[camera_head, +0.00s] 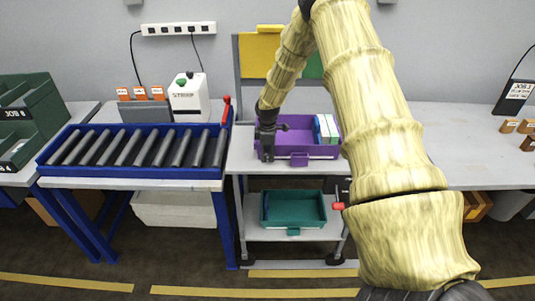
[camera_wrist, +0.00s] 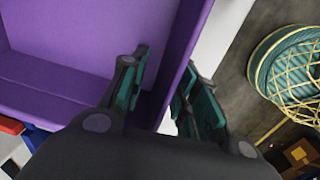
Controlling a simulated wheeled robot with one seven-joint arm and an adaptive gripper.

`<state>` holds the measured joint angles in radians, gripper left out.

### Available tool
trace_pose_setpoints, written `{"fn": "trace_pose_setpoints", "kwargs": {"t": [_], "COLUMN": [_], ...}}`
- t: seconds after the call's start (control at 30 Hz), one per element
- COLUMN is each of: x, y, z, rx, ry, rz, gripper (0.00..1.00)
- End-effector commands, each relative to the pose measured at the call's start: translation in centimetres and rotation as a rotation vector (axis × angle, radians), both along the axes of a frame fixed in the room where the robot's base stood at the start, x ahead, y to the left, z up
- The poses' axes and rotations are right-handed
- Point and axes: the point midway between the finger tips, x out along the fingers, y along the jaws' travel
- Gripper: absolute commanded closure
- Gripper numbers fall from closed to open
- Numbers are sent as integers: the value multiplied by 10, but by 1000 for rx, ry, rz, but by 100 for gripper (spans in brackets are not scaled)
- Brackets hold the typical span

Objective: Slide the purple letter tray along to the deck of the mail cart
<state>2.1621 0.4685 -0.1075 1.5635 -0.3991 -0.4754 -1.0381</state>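The purple letter tray (camera_head: 285,140) stands on the light deck of the mail cart (camera_head: 238,158), to the right of the roller conveyor. Green, white and blue items (camera_head: 326,128) stand at its right end. My gripper (camera_head: 266,150) is low at the tray's front left corner. In the wrist view, my gripper (camera_wrist: 163,95) is open across a purple tray wall (camera_wrist: 183,60), with one finger inside the tray and one outside. The inner finger looks apart from the wall; whether the outer one touches it I cannot tell.
The blue-framed roller conveyor (camera_head: 140,150) ends just left of the cart, with a red lever (camera_head: 226,110) at its right end. A teal tray (camera_head: 293,209) sits on the cart's lower shelf. A white worktop (camera_head: 455,150) is at right, partly behind my arm.

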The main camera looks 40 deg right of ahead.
Motion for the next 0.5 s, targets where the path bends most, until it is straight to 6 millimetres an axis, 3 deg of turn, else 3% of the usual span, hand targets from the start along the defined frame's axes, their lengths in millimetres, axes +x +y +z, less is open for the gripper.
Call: {"fn": "trace_pose_setpoints", "kwargs": {"t": [0.27,0.5], "x": [-1,-3], "y": [0,3], "z": [18,55], "rx": [0,0], "ry": [-2,-4], "rz": [-1,0], "gripper": [70,70]}}
